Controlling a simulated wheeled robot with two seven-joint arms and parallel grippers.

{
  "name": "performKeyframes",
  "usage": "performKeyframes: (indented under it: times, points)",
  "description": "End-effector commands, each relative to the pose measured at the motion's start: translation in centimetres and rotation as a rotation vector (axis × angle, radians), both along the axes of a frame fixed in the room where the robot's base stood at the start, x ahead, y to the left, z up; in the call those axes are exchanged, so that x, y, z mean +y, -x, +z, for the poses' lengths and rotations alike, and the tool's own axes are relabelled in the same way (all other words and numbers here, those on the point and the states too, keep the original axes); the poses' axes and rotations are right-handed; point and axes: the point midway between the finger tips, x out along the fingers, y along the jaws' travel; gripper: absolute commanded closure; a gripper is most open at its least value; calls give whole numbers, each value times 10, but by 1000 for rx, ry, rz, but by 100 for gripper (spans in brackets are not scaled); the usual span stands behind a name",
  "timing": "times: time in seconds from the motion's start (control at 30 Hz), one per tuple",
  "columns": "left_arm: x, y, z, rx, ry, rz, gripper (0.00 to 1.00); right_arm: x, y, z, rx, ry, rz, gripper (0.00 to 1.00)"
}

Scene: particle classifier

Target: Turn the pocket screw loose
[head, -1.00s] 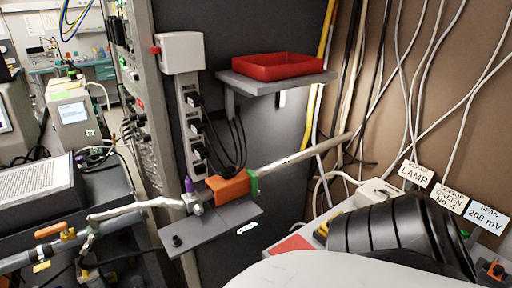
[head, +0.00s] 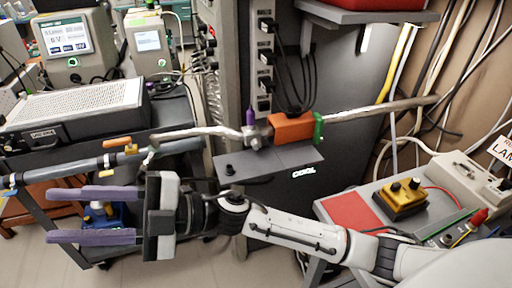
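No label marks which part is the pocket screw. A purple upright knob (head: 250,115) stands on a metal fitting (head: 258,136) at the left end of an orange block (head: 293,128). A black knob (head: 229,169) stands on the grey plate (head: 285,162) below. My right gripper (head: 50,215) has two long purple fingers spread apart with nothing between them. It points left, low in the picture, to the left of both knobs and apart from them. My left gripper does not show.
A silver tube (head: 370,111) runs right from the orange block past a green collar (head: 318,128). A pipe with orange handles (head: 117,142) lies left. A red tray (head: 375,4) is on the shelf above. A yellow box with black knobs (head: 402,198) stands at right.

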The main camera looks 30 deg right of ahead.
Motion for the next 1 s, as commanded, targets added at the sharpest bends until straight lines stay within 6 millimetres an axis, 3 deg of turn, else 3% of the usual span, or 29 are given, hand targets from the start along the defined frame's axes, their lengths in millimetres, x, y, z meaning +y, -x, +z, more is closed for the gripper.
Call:
performKeyframes:
  times: [0.1,0.23,0.37,0.47,0.6,0.73,0.83,1.0]
  points:
    - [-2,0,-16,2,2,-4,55,17,32,-10,-261,233,217,62]
    - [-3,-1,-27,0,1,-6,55,3,44,-47,-464,560,396,62]
    - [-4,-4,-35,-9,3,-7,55,-48,22,-86,-586,953,490,62]
    - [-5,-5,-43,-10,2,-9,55,-109,-11,-100,-617,1281,492,62]
    - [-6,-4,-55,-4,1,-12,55,-210,-58,-84,-560,1708,389,62]
    - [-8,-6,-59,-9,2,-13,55,-289,-80,-48,-451,1991,245,62]
    - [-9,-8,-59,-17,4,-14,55,-330,-85,-24,-374,2119,151,62]
    - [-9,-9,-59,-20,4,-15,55,-360,-86,-8,-307,2205,79,62]
